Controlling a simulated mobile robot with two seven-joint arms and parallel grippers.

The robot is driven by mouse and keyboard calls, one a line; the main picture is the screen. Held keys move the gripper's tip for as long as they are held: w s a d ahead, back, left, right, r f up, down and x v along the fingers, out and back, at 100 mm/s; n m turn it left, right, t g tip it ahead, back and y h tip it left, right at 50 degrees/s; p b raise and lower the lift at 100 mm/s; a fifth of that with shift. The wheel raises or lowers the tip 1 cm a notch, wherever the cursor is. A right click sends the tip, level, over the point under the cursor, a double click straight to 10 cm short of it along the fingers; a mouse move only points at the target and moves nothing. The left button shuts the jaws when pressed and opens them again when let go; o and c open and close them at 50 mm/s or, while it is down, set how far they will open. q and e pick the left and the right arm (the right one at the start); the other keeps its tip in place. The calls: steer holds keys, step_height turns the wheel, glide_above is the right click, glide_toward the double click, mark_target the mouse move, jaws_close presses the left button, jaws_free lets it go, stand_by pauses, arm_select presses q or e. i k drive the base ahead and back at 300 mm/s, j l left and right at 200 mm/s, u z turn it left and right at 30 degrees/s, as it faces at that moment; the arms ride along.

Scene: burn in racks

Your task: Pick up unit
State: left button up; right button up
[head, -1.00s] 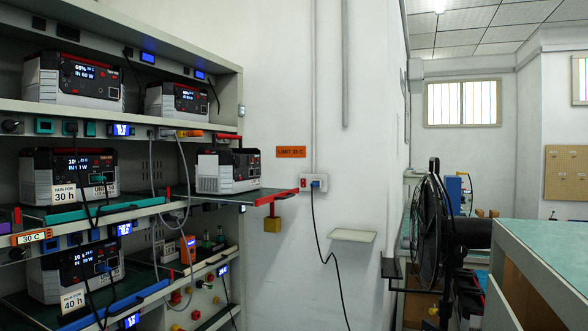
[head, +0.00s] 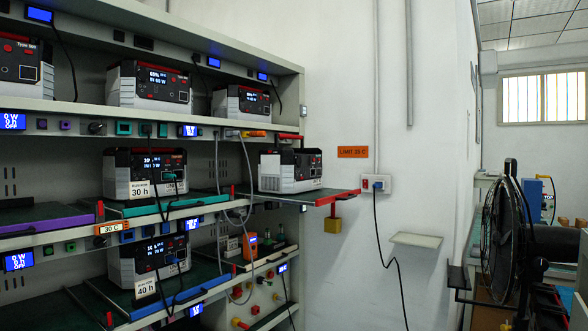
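Several white-and-black power units stand on the rack in the head view. On the top shelf are a unit at the far left (head: 22,68), a middle unit (head: 148,84) and a right unit (head: 240,103). On the middle shelf are a unit with a "30 h" card (head: 144,172) and a unit at the right end (head: 290,171), which sits on a pulled-out tray (head: 335,197). A lower unit (head: 148,258) has a "40 h" card (head: 146,288). Cables run to several units. Neither gripper is in view.
An orange limit sign (head: 352,152) and a wall socket (head: 376,184) with a black cable are right of the rack. A small wall shelf (head: 416,240) is empty. A black fan (head: 508,235) stands at the right.

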mark_target(282, 170)
steer(key=i+j, duration=0.1)
steer(key=i, duration=0.4)
steer(key=i+j, duration=0.1)
steer(key=i, duration=0.35)
